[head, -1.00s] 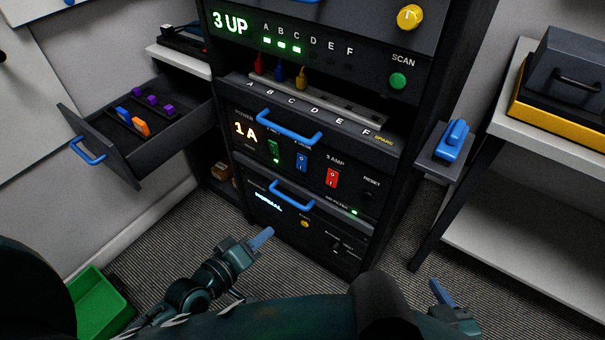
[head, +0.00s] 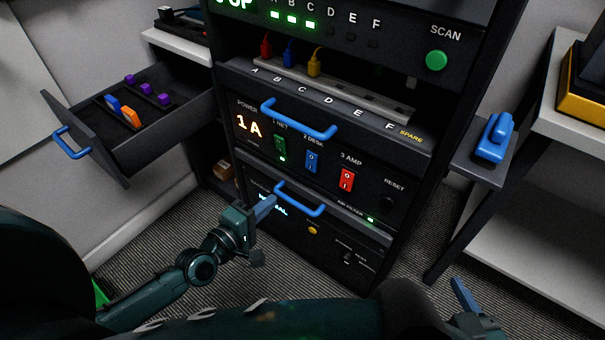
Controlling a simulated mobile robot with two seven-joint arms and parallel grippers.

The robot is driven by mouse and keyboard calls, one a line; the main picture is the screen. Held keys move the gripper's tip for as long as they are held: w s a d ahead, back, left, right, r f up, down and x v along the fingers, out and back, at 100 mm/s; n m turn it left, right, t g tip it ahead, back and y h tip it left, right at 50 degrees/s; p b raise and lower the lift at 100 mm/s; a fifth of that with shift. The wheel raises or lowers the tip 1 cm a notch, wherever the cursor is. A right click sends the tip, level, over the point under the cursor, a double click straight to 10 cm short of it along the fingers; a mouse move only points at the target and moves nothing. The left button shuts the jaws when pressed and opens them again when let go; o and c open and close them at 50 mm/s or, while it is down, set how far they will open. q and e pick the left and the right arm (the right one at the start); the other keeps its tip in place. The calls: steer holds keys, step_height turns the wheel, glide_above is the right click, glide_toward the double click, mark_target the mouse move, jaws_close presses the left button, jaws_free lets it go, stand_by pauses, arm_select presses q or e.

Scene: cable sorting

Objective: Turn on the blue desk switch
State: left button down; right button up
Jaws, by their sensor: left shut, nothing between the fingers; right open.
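The blue desk switch (head: 312,161) sits on the power panel under the label "2 DESK", between the green net switch (head: 280,147) and the red amp switch (head: 347,180). The green switch has a lit green light below it; I see no lit light below the blue one. The power display (head: 249,125) reads "1 A". My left gripper (head: 266,206) is shut and empty, in front of the lower drawer, below and left of the blue switch and apart from it. My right gripper (head: 464,296) is open at the bottom right, mostly hidden by my own body.
A blue handle (head: 298,122) spans above the switches and another (head: 299,201) lies below them. An open drawer (head: 112,172) with coloured plugs juts out at left. A blue device (head: 493,138) stands on a side shelf at right. The floor before the rack is clear.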

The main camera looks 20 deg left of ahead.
mark_target(310, 168)
arm_select(q)
steer(key=b+x, duration=0.2)
steer(key=x, duration=1)
steer(key=shift+w+d, duration=0.1)
steer(key=shift+w, duration=0.05)
steer(key=shift+w+d+f, duration=0.1)
steer(key=shift+w+d, duration=0.05)
steer(key=shift+w, duration=0.3)
arm_select(e)
steer(key=shift+w+a+f+n+g, duration=0.15)
steer(key=shift+a+f+n, duration=0.15)
steer(key=shift+f, duration=0.35)
steer(key=shift+w+a+f+n+g, duration=0.15)
steer(key=shift+a+f+n, duration=0.1)
steer(key=shift+f, duration=0.35)
